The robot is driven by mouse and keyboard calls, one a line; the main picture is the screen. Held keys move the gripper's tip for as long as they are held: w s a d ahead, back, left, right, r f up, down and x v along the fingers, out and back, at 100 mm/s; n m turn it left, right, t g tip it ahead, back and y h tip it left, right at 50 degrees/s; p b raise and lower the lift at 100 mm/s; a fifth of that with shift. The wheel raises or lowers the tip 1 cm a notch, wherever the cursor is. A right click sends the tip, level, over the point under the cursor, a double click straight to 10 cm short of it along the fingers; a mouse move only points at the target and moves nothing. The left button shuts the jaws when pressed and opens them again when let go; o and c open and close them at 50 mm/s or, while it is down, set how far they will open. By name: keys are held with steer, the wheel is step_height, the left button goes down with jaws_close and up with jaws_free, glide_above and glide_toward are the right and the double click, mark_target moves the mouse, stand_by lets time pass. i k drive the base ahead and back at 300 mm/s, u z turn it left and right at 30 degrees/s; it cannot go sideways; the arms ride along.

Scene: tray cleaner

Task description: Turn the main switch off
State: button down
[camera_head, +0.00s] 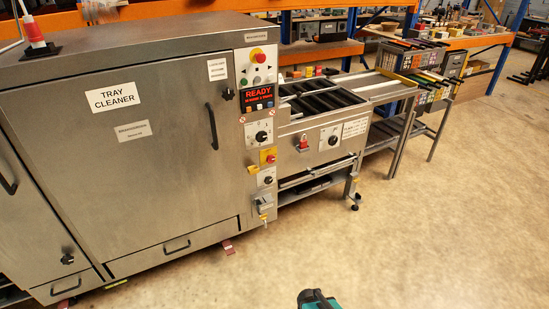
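The tray cleaner (170,150) is a large steel cabinet at the left, with a narrow control column on its right side. Low on the column is a red control on a yellow plate (268,157), which looks like the main switch; its label and turn position are too small to read. Dark rotary knobs on white plates sit above it (262,137) and below it (266,180). The display (257,97) is lit and reads READY. A red button (258,56) sits at the column's top.
A roller conveyor (318,100) with its own control panel (330,137) adjoins the column on the right; its foot (353,190) stands on the floor. Orange shelving (320,52) runs behind. The floor (430,220) in front and to the right is clear.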

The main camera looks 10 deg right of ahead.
mark_target(270, 159)
steer(key=u, duration=0.1)
steer(key=i, duration=0.9)
steer(key=u, duration=4.25)
steer(key=i, duration=0.1)
steer(key=z, duration=2.6)
